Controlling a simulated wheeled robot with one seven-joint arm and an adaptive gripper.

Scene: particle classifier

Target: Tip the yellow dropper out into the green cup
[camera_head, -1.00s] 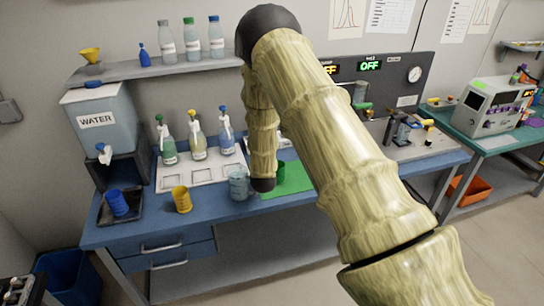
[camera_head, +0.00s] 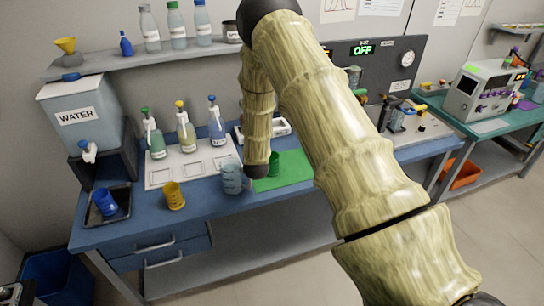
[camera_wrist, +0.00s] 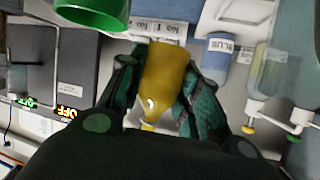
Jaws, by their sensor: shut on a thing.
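My gripper (camera_wrist: 160,95) is shut on the yellow dropper (camera_wrist: 165,70) in the wrist view, with a dark finger on each side. That view is upside down, so the dropper stands roughly upright with its narrow tip upward. The green cup (camera_wrist: 92,10) is partly cut off at the top left of the wrist view, beside the dropper and apart from it. In the head view the green cup (camera_head: 273,163) stands on a green mat (camera_head: 295,170), partly behind my arm. My gripper and the dropper are hidden there.
A clear ribbed cup (camera_head: 231,180) stands left of the mat, then a yellow cup (camera_head: 174,196) and a blue cup (camera_head: 105,202). Bottles with green, yellow and blue tops stand on a white tray (camera_head: 165,178). The water tank (camera_head: 80,115) is farther left.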

